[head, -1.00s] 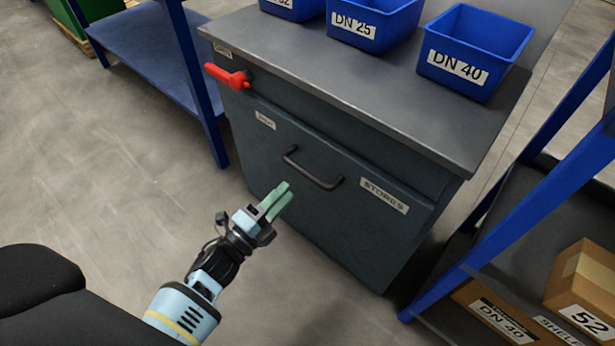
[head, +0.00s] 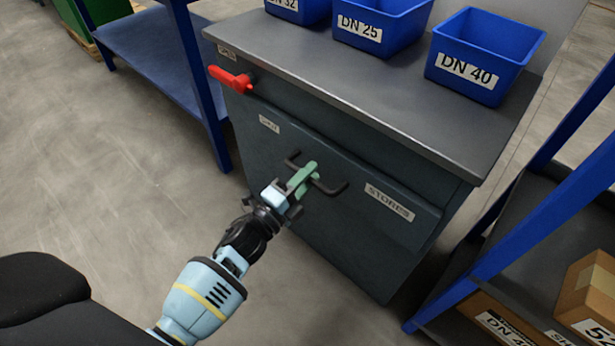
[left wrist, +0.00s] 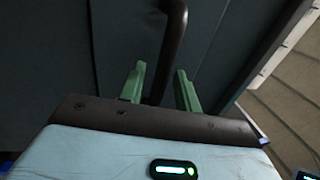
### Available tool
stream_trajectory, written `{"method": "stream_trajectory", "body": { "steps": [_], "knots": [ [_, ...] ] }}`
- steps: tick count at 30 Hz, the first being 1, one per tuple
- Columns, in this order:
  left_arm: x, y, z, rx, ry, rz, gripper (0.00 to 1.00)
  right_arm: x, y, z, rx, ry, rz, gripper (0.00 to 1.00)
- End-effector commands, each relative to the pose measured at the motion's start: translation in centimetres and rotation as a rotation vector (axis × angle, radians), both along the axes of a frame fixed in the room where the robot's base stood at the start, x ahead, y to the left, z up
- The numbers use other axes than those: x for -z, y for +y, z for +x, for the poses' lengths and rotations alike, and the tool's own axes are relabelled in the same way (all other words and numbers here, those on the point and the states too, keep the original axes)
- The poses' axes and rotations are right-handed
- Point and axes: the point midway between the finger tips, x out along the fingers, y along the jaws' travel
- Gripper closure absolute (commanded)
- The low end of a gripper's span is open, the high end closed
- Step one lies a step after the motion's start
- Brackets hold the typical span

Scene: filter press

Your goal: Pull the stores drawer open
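The stores drawer (head: 375,232) is the dark front of a grey cabinet, with a "STORES" label on its right. No gap shows around its front. Its black bar handle (head: 335,190) stands out from the front. My left gripper (head: 306,176) is at the middle of the handle, its green fingers hiding part of the bar. In the left wrist view the fingers (left wrist: 160,88) are apart, with the handle bar (left wrist: 174,40) running down between them. I cannot tell whether either finger touches it. My right gripper is not in view.
A red lever (head: 230,79) sticks out at the cabinet's upper left. Blue bins (head: 480,55) stand on the cabinet top (head: 400,110). A blue-framed shelf with cartons (head: 590,290) is close on the right, a blue bench (head: 150,50) on the left. Floor in front is clear.

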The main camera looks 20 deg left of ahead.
Motion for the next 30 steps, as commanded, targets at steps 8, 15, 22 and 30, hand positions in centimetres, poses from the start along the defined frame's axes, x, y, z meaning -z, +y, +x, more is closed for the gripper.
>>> {"method": "stream_trajectory", "body": {
  "steps": [8,15,22,30],
  "knots": [
    [0.0,0.0,0.0,0.000,0.000,0.000,1.00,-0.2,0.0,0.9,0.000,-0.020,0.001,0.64],
    [0.0,0.0,-0.1,0.000,0.000,0.000,1.00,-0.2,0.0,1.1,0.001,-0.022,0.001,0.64],
    [0.0,0.4,-1.2,0.001,0.002,0.000,1.00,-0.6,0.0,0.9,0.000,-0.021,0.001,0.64],
    [-0.2,2.2,-6.2,0.000,0.003,0.001,1.00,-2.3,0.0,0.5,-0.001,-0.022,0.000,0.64]
  ]
}}
